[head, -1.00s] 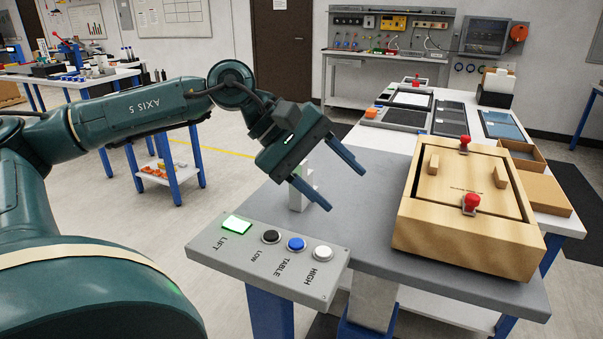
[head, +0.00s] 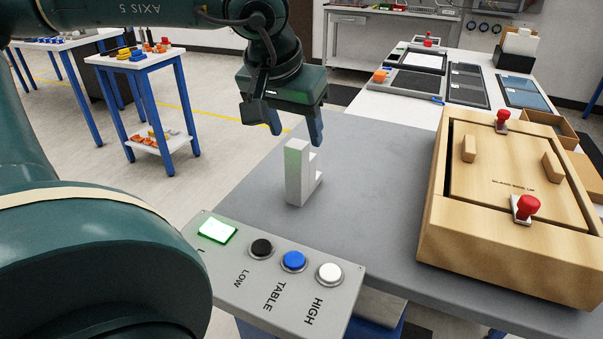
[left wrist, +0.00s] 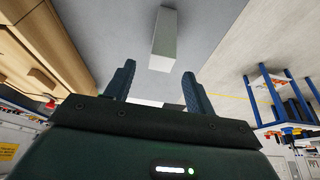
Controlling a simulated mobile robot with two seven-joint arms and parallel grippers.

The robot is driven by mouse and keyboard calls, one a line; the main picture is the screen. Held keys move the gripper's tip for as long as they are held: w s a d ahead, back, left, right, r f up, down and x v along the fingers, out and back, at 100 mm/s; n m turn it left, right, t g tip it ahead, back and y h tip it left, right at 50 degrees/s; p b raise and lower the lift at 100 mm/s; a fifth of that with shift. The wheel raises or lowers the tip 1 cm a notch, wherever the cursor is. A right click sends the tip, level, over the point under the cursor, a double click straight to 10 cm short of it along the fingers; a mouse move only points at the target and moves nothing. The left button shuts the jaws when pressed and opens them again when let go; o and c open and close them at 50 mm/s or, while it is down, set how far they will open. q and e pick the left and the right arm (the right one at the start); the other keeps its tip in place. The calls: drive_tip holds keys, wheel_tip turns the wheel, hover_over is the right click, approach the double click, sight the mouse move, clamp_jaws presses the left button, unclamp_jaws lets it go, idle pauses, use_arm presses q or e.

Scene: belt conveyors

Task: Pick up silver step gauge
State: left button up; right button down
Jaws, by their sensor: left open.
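The silver step gauge (head: 297,172) stands upright on the grey lift table (head: 375,180), near its left edge. It is a pale stepped block, tall on the left with a lower step on the right. My left gripper (head: 296,138) is open and empty, pointing down just above and behind the gauge in the head view. In the left wrist view, the open fingers (left wrist: 158,88) show below a pale block, the gauge (left wrist: 165,40), which lies ahead of the gap between them. My right gripper is in neither view.
A wooden box (head: 500,245) with red knobs stands on the right of the table. A button panel (head: 270,280) labelled LOW, TABLE and HIGH sits at the front. The tabletop between gauge and box is clear. A white bench (head: 420,108) with trays stands behind.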

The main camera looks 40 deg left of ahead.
sight(298, 143)
use_arm(q)
drive_tip(key=x, duration=0.8)
drive_tip(key=shift+s+f, duration=0.2)
drive_tip(key=shift+r, duration=0.1)
clamp_jaws()
